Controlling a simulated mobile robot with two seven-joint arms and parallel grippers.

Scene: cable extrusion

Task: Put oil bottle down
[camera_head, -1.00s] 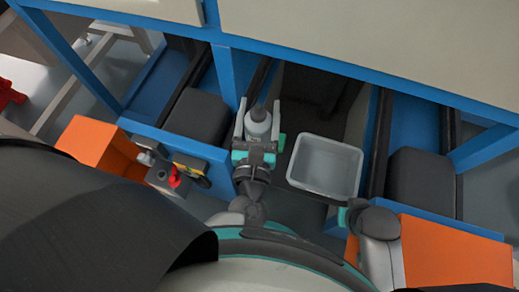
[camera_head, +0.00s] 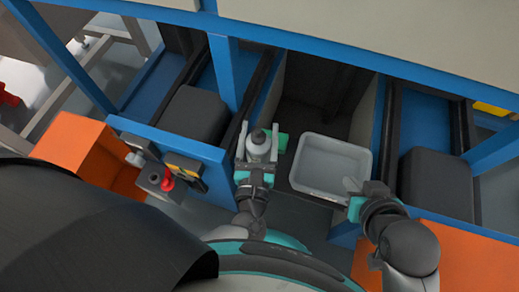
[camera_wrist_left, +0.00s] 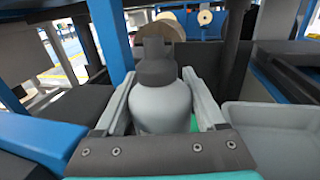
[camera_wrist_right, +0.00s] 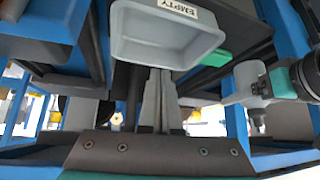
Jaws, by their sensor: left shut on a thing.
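The grey oil bottle (camera_head: 259,148) with its dark cap is held between the fingers of my left gripper (camera_head: 258,150). The gripper is shut on it, one finger on each side. In the left wrist view the bottle (camera_wrist_left: 161,105) stands about upright with its dark cap on top. It also shows at the right of the right wrist view (camera_wrist_right: 250,82). My right gripper (camera_head: 351,187) is at the front right corner of the grey bin. In the right wrist view its fingers (camera_wrist_right: 163,76) lie close together, with nothing visible between them. Whether they touch the bin is unclear.
A small green piece (camera_head: 282,142) lies beside the bottle. A blue frame (camera_head: 225,70) and a red-knobbed control box (camera_head: 160,183) stand nearby.

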